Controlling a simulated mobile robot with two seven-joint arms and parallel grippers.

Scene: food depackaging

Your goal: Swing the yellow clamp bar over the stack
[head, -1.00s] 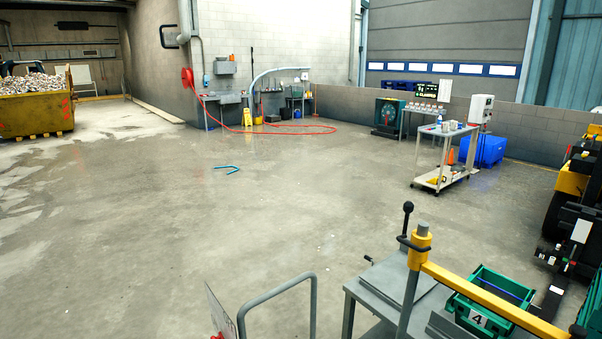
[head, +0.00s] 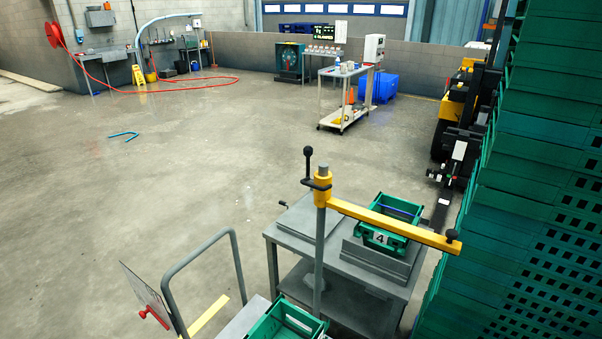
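The yellow clamp bar (head: 395,222) sticks out level to the right from a yellow collar (head: 322,188) on an upright grey post (head: 319,260). A black lever with a ball knob (head: 308,152) stands at the collar, and a black knob (head: 452,236) sits at the bar's free end. The bar crosses in front of a green crate marked 4 (head: 379,237). A tall stack of green crates (head: 540,190) fills the right side, close to the bar's free end in the picture. I cannot tell whether they touch. Neither of my grippers is in view.
A grey metal table (head: 300,222) stands beside the post. Another green crate (head: 285,322) and a grey tube handle (head: 205,245) are at the bottom. A dark and yellow vehicle (head: 455,110) is behind the stack. The concrete floor at left is mostly open.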

